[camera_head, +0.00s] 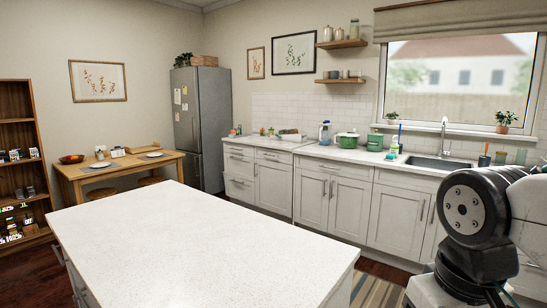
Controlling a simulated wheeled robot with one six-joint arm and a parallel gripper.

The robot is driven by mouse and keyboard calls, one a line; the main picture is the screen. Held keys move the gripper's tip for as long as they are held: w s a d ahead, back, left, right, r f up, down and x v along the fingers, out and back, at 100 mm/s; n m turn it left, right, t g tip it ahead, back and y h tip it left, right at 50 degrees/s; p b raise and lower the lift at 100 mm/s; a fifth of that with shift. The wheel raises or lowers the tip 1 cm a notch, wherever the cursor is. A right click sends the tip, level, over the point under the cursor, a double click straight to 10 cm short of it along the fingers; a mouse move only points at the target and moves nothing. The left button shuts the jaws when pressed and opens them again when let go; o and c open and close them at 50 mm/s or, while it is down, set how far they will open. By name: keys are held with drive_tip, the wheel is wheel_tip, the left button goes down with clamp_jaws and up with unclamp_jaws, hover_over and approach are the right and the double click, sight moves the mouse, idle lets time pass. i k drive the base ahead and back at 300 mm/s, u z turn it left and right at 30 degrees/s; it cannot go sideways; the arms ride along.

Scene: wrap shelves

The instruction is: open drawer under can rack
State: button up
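I cannot make out a can rack for certain in the head view. White drawer fronts show in the back counter: an upper left drawer (239,150), a lower left drawer (240,188) and a top drawer (273,157) to their right. All of these look shut. The kitchen island (200,240) has handles on its left side, seen only edge-on at the lower left. Part of my arm fills the right edge of the picture. My gripper is out of view.
The island's bare white top takes up the foreground. A dark wooden shelf (17,128) with small items stands at the far left, near a wooden table (72,172). A grey fridge (202,115) stands in the corner. A green pot (347,140) and a sink (438,163) are on the counter.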

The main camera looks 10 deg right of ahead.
sight(283, 156)
drive_tip(key=z, duration=1.05)
drive_tip(key=i, duration=4.4)
drive_tip(key=u, duration=2)
drive_tip(key=i, duration=3.1)
drive_tip(key=z, duration=0.6)
